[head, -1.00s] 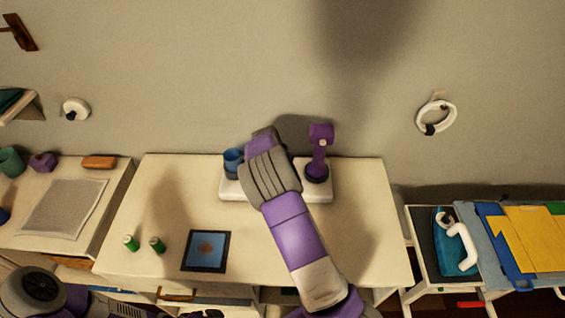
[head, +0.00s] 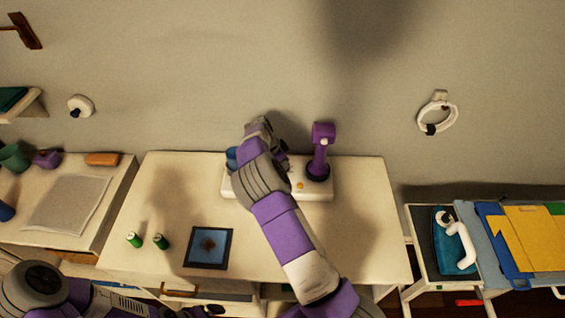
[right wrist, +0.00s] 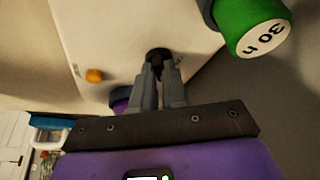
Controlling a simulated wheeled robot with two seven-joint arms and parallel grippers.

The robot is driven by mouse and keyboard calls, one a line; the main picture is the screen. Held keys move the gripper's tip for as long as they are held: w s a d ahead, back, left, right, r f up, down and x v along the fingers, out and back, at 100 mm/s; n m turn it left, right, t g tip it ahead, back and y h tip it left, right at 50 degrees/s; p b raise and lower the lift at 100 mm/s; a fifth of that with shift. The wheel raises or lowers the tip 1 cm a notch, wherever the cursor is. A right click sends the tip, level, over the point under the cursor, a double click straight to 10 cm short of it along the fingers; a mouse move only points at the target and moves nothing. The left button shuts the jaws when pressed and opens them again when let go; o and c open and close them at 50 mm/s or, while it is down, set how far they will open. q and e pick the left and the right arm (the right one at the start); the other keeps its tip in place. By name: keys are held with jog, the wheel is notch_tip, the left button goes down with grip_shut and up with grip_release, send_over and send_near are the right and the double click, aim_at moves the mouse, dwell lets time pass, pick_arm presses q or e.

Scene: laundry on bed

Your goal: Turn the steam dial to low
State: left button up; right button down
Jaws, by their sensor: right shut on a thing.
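The white steamer base (head: 318,194) sits at the back of the table. It also shows in the right wrist view (right wrist: 100,32). A dark round dial (right wrist: 158,54) is on its face. My right gripper (right wrist: 162,72) is shut on this dial; its fingertips hide part of it, and I cannot read its setting. In the head view my right forearm and wrist cover the middle of the base. A purple steamer head on a stand (head: 320,150) stands at the base's right end. My left gripper (head: 207,312) is only partly in view at the bottom edge.
An orange button (head: 300,185) is on the base; it shows in the right wrist view too (right wrist: 94,76). A blue container (head: 231,158) stands at the base's left end. Two green cylinders (head: 147,241) and a dark-framed blue square (head: 208,247) lie forward on the table (head: 350,250).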

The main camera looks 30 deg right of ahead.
jog(key=c, duration=1.2)
grip_release()
jog(key=shift+o, duration=0.2)
jog(key=v, duration=0.7)
jog(key=shift+r, duration=0.35)
jog(key=shift+a, duration=0.1)
